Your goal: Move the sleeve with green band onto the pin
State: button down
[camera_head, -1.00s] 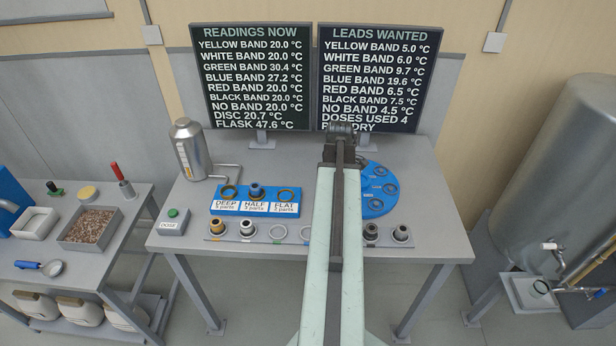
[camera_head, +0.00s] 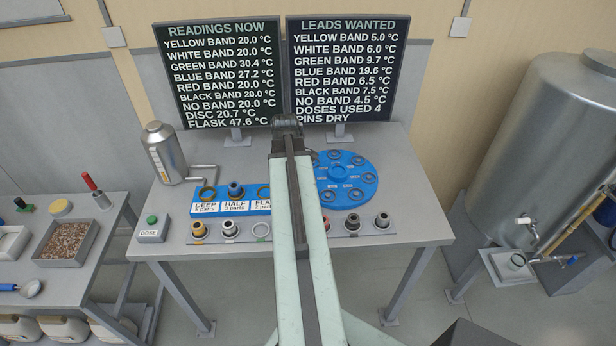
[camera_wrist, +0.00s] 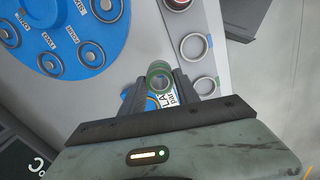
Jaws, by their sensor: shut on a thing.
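In the wrist view, the sleeve with green band (camera_wrist: 159,69) sits between the fingertips of my gripper (camera_wrist: 160,82), which is shut on it. I look into its round open end. The sleeve is over or near the FLAT part of the blue block (camera_head: 197,208); the FLAT label shows just behind it. In the head view my arm hides the gripper and sleeve. The blue disc (camera_head: 345,192) carries several ringed seats around a hub; it also shows in the wrist view (camera_wrist: 30,40). I cannot tell which of these, if any, is the pin.
A sleeve with blue band (camera_head: 235,189) stands at HALF. A metal flask (camera_head: 164,155) stands at left. Two screens (camera_head: 220,75) stand behind.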

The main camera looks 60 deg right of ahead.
jog(key=d, duration=0.4)
jog(key=w+d+f, duration=0.1)
jog(key=d, duration=0.3)
jog(key=d+b, duration=0.1)
jog(key=d, duration=0.4)
jog(key=shift+w+d+f, duration=0.1)
jog(key=shift+w+f, duration=0.05)
jog(key=shift+w, duration=0.1)
jog(key=f+b, duration=0.2)
jog(key=d+f+b, duration=0.1)
jog(key=f+b, duration=0.1)
jog(key=shift+d, duration=0.1)
jog(key=shift+r, duration=0.15)
jog(key=shift+f+b, duration=0.55)
jog(key=shift+f, duration=0.05)
jog(key=c, duration=0.9)
grip_release()
notch_tip(320, 180, up, 13)
jog(key=p, duration=1.3)
jog(key=shift+r, duration=0.2)
